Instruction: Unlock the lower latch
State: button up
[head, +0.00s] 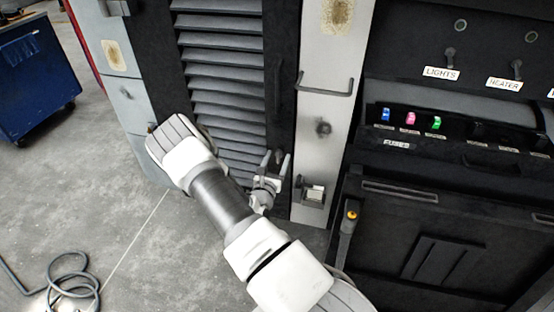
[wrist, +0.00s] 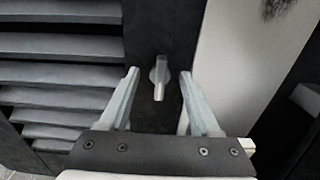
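The lower latch (wrist: 159,78) is a small grey turn-handle on the black door frame, in the upper middle of the wrist view. Its lever points straight down. My gripper (wrist: 157,76) is open, with one finger on each side of the latch and a gap on both sides. Neither finger visibly touches it. In the head view my gripper (head: 276,156) is low at the right edge of the louvred door (head: 222,75). The latch cannot be made out clearly there.
A pale post (head: 322,125) with a bar handle (head: 325,86) stands just right of the door. A black cabinet (head: 440,240) with switches and fuses is further right. A blue cart (head: 35,75) stands far left. A cable (head: 72,280) lies on the open floor.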

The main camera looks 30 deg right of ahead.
jog(key=v, duration=1.7)
jog(key=shift+a+p, duration=0.15)
jog(key=shift+p, duration=0.3)
jog(key=shift+s, duration=0.15)
jog(key=s+d+r+m+g+p, duration=0.1)
jog(key=s+d+r+m+g, duration=0.1)
jog(key=s+r+m+g, duration=0.6)
jog(key=s+d+r+m+g+p, duration=0.1)
jog(key=s+r+m+g+p, duration=0.1)
jog(key=r+m+g, duration=0.75)
jog(key=s+a+r+m+t+y+p, duration=0.1)
jog(key=s+a+r+m+t+y, duration=0.2)
jog(key=r, duration=0.7)
jog(key=s+a+r+m+t+y+p, duration=0.2)
jog(key=a+r+m+t+y, duration=0.3)
jog(key=a+r+t+y, duration=0.3)
jog(key=s+a+r+y, duration=0.1)
jog(key=a+r+y, duration=0.1)
jog(key=a+r, duration=0.1)
jog(key=shift+a+m, duration=0.35)
jog(key=shift+a, duration=0.3)
